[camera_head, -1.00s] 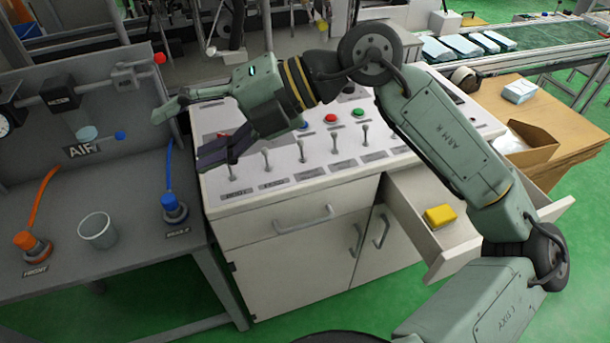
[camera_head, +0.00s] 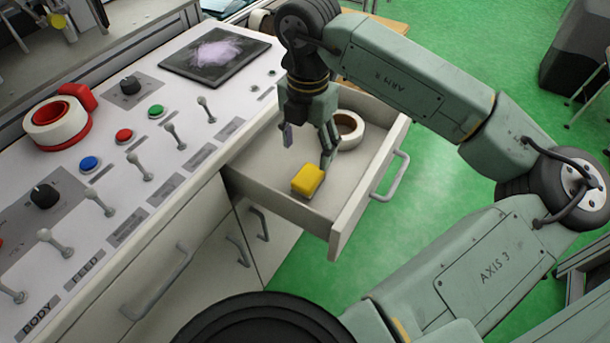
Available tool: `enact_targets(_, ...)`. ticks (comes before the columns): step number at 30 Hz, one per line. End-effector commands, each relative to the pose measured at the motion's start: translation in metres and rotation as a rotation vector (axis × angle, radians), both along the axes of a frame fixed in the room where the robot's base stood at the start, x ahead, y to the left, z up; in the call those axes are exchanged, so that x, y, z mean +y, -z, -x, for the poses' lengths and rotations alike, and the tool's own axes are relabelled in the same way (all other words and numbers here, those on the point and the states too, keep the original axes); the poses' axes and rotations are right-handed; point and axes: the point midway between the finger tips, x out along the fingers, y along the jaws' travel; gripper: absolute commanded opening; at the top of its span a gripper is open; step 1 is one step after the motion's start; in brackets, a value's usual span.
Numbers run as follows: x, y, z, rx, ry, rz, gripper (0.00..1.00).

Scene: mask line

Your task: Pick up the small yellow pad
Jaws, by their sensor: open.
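The small yellow pad (camera_head: 308,179) lies on the floor of the open drawer (camera_head: 350,228), towards its front left part. My gripper (camera_head: 307,150) points down into the drawer, just behind and above the pad. Its fingers are apart, with nothing between them. One fingertip comes close to the pad's far edge; I cannot tell whether it touches.
A roll of white tape (camera_head: 350,128) lies in the drawer right beside my gripper. The drawer front has a handle (camera_head: 391,177). The control panel with levers, buttons and a red tape dispenser (camera_head: 58,122) stands to the left.

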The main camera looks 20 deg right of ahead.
Motion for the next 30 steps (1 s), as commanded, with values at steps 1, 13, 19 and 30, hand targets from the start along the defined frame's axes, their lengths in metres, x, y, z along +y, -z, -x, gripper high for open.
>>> enact_targets(1, 0.0, 0.008, 0.001, 0.002, -0.001, -0.002, 0.63)
enact_targets(13, -0.001, 0.048, 0.007, 0.001, -0.002, -0.006, 0.63)
enact_targets(19, -0.001, 0.075, 0.008, 0.0, -0.003, -0.004, 0.63)
enact_targets(30, -0.001, 0.079, 0.008, -0.002, -0.003, -0.001, 0.57)
